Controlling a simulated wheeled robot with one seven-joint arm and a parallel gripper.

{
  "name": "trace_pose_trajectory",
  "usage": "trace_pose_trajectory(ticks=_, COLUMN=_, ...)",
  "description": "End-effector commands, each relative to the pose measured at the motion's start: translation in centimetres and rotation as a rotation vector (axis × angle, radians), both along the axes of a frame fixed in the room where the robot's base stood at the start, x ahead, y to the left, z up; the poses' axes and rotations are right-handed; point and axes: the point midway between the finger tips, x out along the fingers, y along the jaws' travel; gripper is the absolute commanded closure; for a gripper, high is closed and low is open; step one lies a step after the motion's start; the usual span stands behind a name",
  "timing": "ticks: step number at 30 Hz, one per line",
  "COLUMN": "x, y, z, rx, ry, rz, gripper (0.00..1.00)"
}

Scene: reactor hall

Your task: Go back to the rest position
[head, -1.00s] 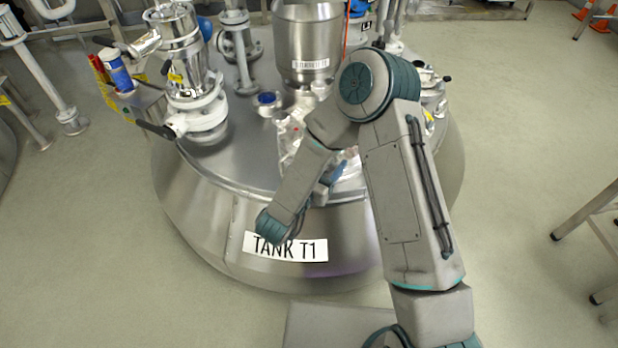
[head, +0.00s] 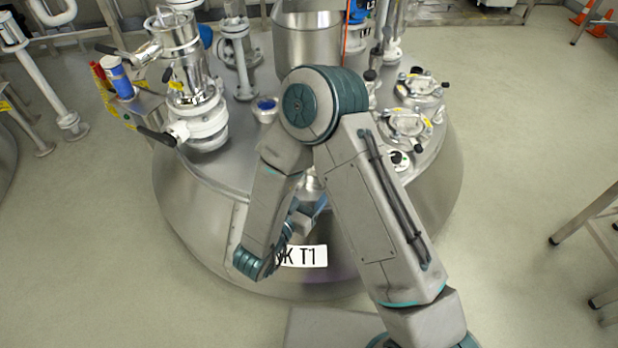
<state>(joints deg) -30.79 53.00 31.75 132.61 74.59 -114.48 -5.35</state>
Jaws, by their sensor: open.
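My arm rises from the lower right to a bent elbow in front of the tank, and its forearm comes down to a wrist over the tank's name label. My gripper (head: 308,213) is only partly seen, just behind the forearm, in front of the tank's upper edge. Its fingertips are mostly hidden by my own arm links. It is open, and I see nothing held in it. The steel tank (head: 190,215) stands right in front of me.
A steel vessel (head: 300,45) rises behind my elbow. Clamped ports (head: 405,125) sit on the right. A metal frame (head: 590,215) is at far right. Floor is open either side.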

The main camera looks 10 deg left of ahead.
Motion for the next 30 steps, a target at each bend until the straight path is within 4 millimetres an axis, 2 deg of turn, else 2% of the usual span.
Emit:
trace_pose_trajectory(ticks=7, x=0.1, y=0.0, z=0.2, rx=0.004, ry=0.001, rz=0.001, gripper=0.32)
trace_pose_trajectory(ticks=11, x=1.4, y=-0.2, z=1.8, rx=0.056, ry=0.02, rz=0.018, gripper=0.32)
trace_pose_trajectory(ticks=14, x=3.4, y=-0.2, z=4.2, rx=0.14, ry=0.058, rz=0.057, gripper=0.32)
trace_pose_trajectory(ticks=21, x=8.1, y=0.0, z=11.5, rx=0.341, ry=0.2, rz=0.217, gripper=0.32)
trace_pose_trajectory(ticks=25, x=9.5, y=-0.2, z=15.9, rx=0.406, ry=0.286, rz=0.309, gripper=0.32)
trace_pose_trajectory(ticks=30, x=9.9, y=-1.0, z=21.8, rx=0.445, ry=0.411, rz=0.421, gripper=0.32)
